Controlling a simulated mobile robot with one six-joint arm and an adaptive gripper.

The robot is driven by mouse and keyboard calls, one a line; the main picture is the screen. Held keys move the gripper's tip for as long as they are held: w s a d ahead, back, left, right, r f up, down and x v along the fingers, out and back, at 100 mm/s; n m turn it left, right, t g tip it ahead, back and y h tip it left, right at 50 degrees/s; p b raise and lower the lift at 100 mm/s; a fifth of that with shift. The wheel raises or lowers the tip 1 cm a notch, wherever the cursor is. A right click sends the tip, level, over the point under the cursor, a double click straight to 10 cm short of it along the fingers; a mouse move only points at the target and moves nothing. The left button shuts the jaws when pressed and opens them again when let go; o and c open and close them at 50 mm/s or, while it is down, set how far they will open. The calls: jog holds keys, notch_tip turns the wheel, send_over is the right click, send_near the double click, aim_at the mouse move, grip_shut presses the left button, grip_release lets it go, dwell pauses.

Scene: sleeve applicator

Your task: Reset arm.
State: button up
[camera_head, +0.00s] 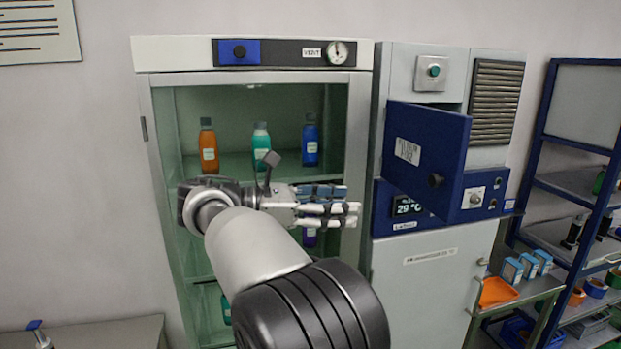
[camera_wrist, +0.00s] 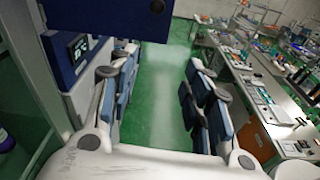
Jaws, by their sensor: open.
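My gripper (camera_head: 335,207) is in front of the glass-fronted cabinet (camera_head: 253,76), its fingers pointing right in the head view. In the wrist view its two fingers (camera_wrist: 160,105) stand well apart with only green floor between them, so it is open and empty. My arm reaches up from the bottom of the head view and hides part of the cabinet's lower shelves.
An orange bottle (camera_head: 208,147), a teal bottle (camera_head: 261,146) and a blue bottle (camera_head: 310,141) stand on the cabinet's upper shelf. A blue door (camera_head: 428,150) hangs open on the machine at right. A blue shelf rack (camera_head: 545,150) stands further right.

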jog(key=s+d+f+m+y+b, duration=0.1)
jog(key=d+f+y+b, duration=0.2)
jog(key=d, duration=0.4)
jog(key=s+d+f+m+g+y+b, duration=0.1)
jog(key=s+d+f+m+y+b, duration=0.25)
jog(key=s+f+b, duration=0.45)
jog(key=s+d+f+m+g+y+b, duration=0.15)
jog(key=s+d+f+m+b, duration=0.3)
jog(key=f, duration=0.55)
jog(key=s+a+f+m+t+y+b, duration=0.1)
jog(key=s+f+m+y+b, duration=0.3)
jog(key=s+f, duration=0.6)
jog(key=s+a+f+m+t+y+b, duration=0.2)
jog(key=s+f+m+b, duration=0.5)
jog(key=f, duration=0.9)
jog(key=s+a+y+b, duration=0.1)
jog(key=s+b, duration=0.1)
jog(key=s, duration=0.1)
jog(key=shift+a+f+y, duration=0.15)
jog(key=shift+a+y, duration=0.15)
jog(key=shift+y, duration=0.1)
